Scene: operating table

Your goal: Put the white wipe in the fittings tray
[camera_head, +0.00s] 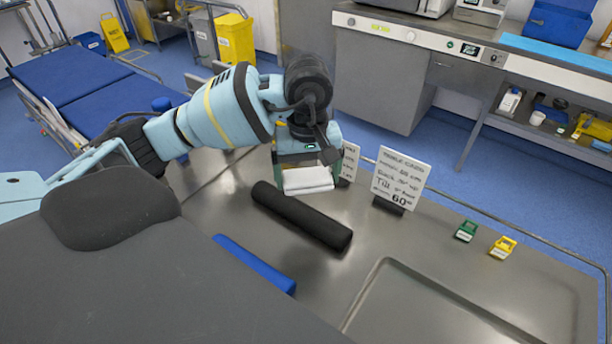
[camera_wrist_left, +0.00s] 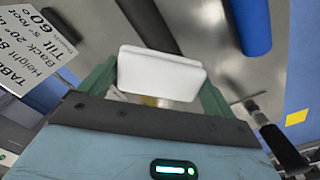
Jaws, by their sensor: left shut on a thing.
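My left gripper (camera_head: 307,182) is shut on the white wipe (camera_head: 307,178), a folded white pad. It holds the wipe at the back of the metal table, just behind one end of a black roll. In the left wrist view the wipe (camera_wrist_left: 162,74) sits between the two green fingers of the left gripper (camera_wrist_left: 158,90). A shallow, rimmed metal tray area (camera_head: 470,310) shows at the lower right of the head view, empty where visible; I cannot tell if it is the fittings tray. My right gripper is not in view.
The black roll (camera_head: 300,215) lies in front of the gripper, and a blue bar (camera_head: 255,265) lies nearer. A white text card (camera_head: 398,180) stands right of the gripper, with another partly hidden beside it. Green (camera_head: 466,231) and yellow (camera_head: 502,248) clips sit farther right.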

